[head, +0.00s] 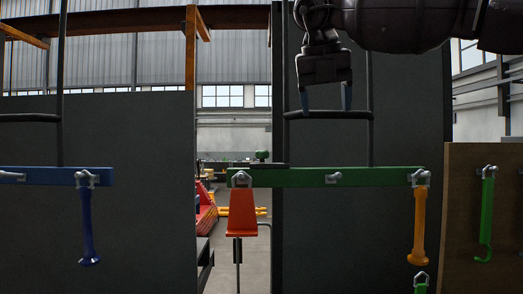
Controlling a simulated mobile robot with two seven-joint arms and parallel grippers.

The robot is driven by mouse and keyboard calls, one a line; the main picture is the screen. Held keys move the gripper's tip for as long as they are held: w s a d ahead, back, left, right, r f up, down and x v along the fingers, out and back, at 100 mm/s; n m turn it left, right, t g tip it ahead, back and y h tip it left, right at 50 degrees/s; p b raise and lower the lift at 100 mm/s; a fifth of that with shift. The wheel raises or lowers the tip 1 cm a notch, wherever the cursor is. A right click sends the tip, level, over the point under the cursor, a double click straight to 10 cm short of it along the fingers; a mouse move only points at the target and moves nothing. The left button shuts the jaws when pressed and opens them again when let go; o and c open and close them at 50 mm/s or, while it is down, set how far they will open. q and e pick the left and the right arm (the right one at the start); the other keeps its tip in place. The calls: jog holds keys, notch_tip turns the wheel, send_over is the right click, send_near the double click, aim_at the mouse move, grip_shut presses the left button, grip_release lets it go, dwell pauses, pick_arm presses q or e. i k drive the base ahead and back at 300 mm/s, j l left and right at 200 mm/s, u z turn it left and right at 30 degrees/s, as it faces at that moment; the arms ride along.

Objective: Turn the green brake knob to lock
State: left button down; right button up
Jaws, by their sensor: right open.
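Several green parts show, and I cannot tell for sure which is the brake knob. A small green part (421,288) under a grey shackle is cut off by the bottom edge, below an orange handle (420,225). A small dark green rounded shape (262,155) shows in the distance, above the green beam (300,177). My right gripper (326,100) is high up, above the beam, with its fingers pointing down. It is open, with nothing seen between the fingers. Its fingertips overlap a black horizontal bar (360,115) in the picture; contact cannot be told. My left gripper is not in view.
A blue beam (40,176) with a blue handle (88,225) is at left. A green hook (487,210) hangs on a brown board (462,200) at right. Between the dark panels (130,220) is an open gap.

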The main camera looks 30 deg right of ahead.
aim_at(262, 155)
jog(key=i, duration=0.95)
